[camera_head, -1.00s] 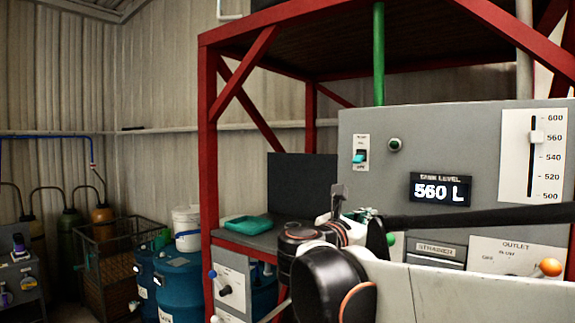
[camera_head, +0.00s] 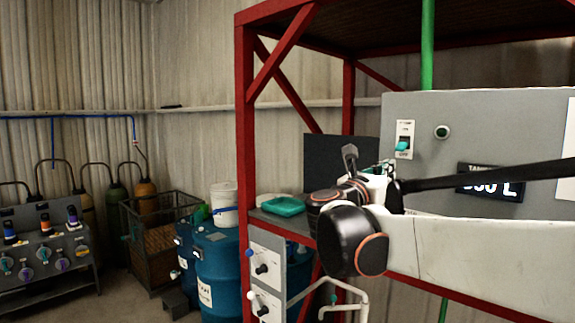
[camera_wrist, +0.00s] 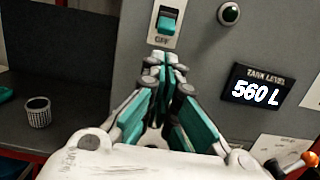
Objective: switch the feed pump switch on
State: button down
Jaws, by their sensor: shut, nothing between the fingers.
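The feed pump switch (camera_head: 404,139) is a white plate with a teal rocker on the grey panel (camera_head: 460,120). The wrist view shows its teal rocker (camera_wrist: 166,24) at the lower part of the plate, just above the word OFF; the plate's top is cut off. My gripper (camera_wrist: 165,62) is shut and empty, its teal-padded fingers pointing at the panel just below the switch. A gap to the plate shows in the picture; whether the tips touch the panel I cannot tell. In the head view my gripper (camera_head: 385,170) is small and partly hidden by my wrist.
A dark round lamp (camera_head: 442,132) sits right of the switch. An orange-knobbed outlet lever (camera_wrist: 309,159) is at lower right. A red frame (camera_head: 245,160) surrounds the panel. A small dark cup (camera_wrist: 38,112) stands on the shelf at left.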

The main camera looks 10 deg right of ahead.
aim_at(401, 147)
jog(key=p+x, duration=0.1)
jog(key=x, duration=0.5)
jog(key=shift+w+d, duration=0.1)
